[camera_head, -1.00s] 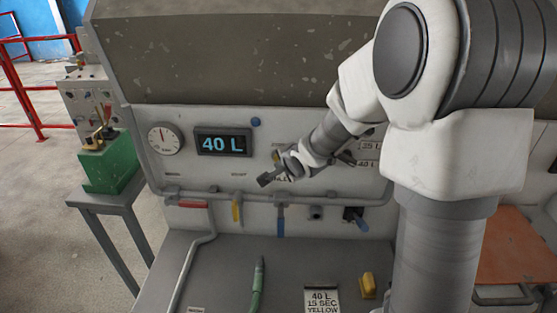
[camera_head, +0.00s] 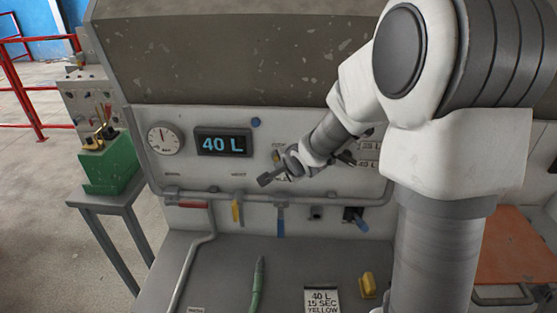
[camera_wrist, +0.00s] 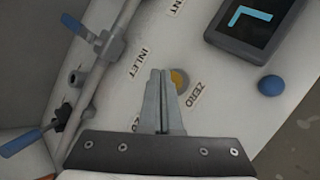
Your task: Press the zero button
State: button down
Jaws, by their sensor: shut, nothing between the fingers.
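The zero button is a yellow round button (camera_wrist: 180,78) beside the ZERO label (camera_wrist: 197,96) in the wrist view. My gripper's fingers partly hide it. In the head view only a small bit of yellow (camera_head: 276,156) shows beside my wrist. My gripper (camera_wrist: 165,74) is shut and empty, its fingertips overlapping the button's left side in the wrist view. I cannot tell whether they touch the panel. In the head view my gripper (camera_head: 264,180) points left and down in front of the panel, below the display.
The display (camera_head: 223,143) reads 40 L, with a dial gauge (camera_head: 165,140) to its left. A blue knob (camera_head: 255,122) sits right of the display's top. A pipe (camera_head: 330,201) with red, yellow and blue valve handles runs below. A card (camera_head: 321,300) lies on the bench.

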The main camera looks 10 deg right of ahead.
jog(key=shift+w, duration=0.4)
jog(key=shift+w+d+p, duration=0.2)
jog(key=shift+w+p, duration=0.2)
jog(key=shift+p, duration=0.1)
dwell(0.7)
jog(key=shift+s, duration=0.1)
jog(key=shift+s+a, duration=0.2)
jog(key=shift+s, duration=0.5)
jog(key=shift+s+a+b, duration=0.2)
jog(key=shift+s, duration=0.6)
jog(key=shift+s+a+b, duration=0.15)
jog(key=shift+s+a, duration=0.1)
jog(key=shift+s, duration=0.6)
jog(key=shift+s+a+b, duration=0.2)
jog(key=shift+s, duration=0.6)
